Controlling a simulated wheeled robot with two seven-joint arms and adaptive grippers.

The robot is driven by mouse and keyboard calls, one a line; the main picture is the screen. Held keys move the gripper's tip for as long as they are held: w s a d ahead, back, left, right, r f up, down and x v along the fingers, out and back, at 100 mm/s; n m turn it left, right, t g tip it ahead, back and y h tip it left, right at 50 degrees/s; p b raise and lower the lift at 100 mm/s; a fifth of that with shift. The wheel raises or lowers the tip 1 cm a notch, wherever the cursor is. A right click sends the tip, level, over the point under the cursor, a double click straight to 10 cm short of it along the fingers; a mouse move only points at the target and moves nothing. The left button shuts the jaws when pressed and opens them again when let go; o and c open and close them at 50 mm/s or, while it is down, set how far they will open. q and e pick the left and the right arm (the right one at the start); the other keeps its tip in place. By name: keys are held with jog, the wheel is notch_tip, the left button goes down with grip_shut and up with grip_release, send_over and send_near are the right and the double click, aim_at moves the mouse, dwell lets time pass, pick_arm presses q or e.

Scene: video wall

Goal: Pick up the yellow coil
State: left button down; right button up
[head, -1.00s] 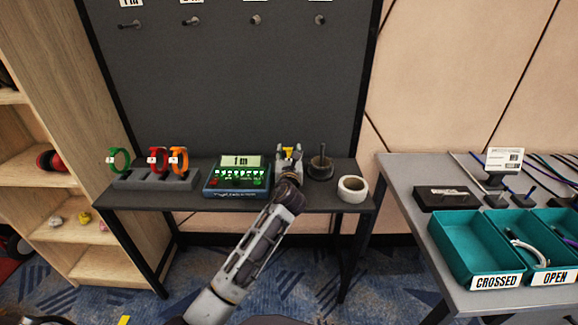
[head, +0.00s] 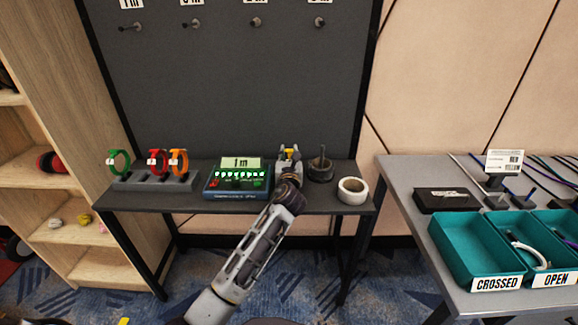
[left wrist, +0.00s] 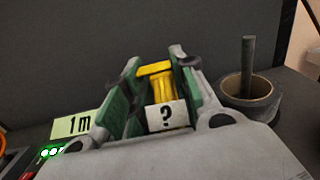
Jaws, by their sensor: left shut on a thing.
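The yellow coil (left wrist: 156,82) shows in the left wrist view between the two fingers of my left gripper (left wrist: 152,95). A white tag with a question mark (left wrist: 166,115) is in front of it. In the head view only a small yellow part of the coil (head: 289,153) shows above my left gripper (head: 289,162); the rest is hidden by the gripper. My left gripper is shut on the coil, at the shelf to the right of the tester (head: 238,180), whose display reads 1 m. My right gripper is not in view.
Green, red and orange coils stand in a grey rack (head: 155,182) at left. A dark tape roll with a post (head: 320,170) and a white tape roll (head: 352,190) are close at right. A dark pegboard (head: 230,90) with several pegs rises behind.

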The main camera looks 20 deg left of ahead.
pick_arm(q)
jog(key=shift+r, duration=0.1)
jog(key=shift+r+p, duration=0.3)
jog(key=shift+r, duration=0.4)
notch_tip(320, 180, up, 6)
jog(key=shift+f+p, duration=0.1)
jog(key=shift+p, duration=1)
jog(key=shift+r+p, duration=0.4)
jog(key=shift+r, duration=0.95)
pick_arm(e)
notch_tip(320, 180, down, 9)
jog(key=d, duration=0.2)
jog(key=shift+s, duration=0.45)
